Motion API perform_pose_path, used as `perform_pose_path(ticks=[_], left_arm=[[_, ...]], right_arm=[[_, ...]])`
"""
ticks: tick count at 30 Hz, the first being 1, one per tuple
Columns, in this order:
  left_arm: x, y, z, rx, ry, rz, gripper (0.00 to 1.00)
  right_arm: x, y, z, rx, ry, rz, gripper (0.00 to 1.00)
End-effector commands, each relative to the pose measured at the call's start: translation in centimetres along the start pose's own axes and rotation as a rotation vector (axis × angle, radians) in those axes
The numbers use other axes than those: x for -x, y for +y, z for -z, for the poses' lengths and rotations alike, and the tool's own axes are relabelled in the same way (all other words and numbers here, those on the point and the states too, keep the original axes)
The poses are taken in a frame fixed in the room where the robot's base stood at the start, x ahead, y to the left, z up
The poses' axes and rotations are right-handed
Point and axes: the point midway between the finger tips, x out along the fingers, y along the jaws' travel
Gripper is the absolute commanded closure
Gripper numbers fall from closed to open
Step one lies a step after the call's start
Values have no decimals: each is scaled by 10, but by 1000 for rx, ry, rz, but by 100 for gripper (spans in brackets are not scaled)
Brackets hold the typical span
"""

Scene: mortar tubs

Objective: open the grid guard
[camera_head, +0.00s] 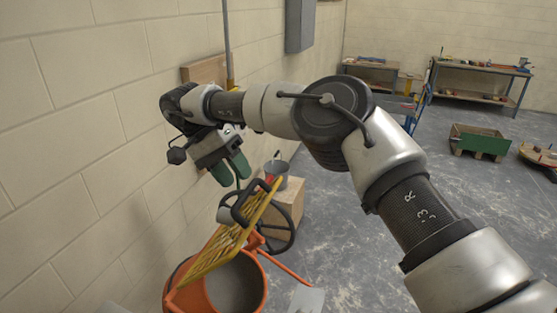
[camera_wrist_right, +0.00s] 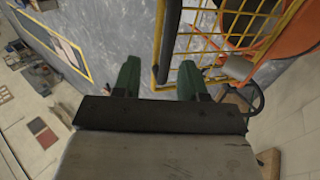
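The yellow grid guard (camera_head: 222,246) stands tilted up over the orange mixer tub (camera_head: 184,290), sloping from lower left to upper right. Its black handle (camera_head: 240,208) is near the raised end. My right gripper (camera_head: 231,171) has green fingers and is just above the handle, pointing down. In the right wrist view, the fingers (camera_wrist_right: 159,82) are apart. The dark handle bar (camera_wrist_right: 170,38) and a corner of the yellow grid (camera_wrist_right: 205,45) show beyond the gap between them. I cannot tell whether the fingers touch the handle. My left gripper is not in view.
A black wheel (camera_head: 279,228) is beside the tub. A bucket (camera_head: 275,170) stands on a wooden box (camera_head: 288,200) behind it. The block wall (camera_head: 80,150) is close on the left. Workbenches (camera_head: 480,82) and a green crate (camera_head: 479,140) are farther back. Floor is open at right.

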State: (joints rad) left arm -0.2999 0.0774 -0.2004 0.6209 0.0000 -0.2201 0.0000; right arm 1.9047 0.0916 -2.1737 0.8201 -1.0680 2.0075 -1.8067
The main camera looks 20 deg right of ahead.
Motion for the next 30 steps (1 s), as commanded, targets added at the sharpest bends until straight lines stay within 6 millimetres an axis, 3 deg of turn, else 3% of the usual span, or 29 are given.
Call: perform_pose_path(ticks=[9,18,23,30], left_arm=[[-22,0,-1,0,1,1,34],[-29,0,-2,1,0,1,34],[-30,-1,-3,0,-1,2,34],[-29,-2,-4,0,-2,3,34]], right_arm=[[-9,62,2,-2,-3,-1,58],[-11,118,0,-1,-3,-2,58],[-12,129,0,-1,-5,-4,58],[-12,131,0,0,-5,-4,58]])
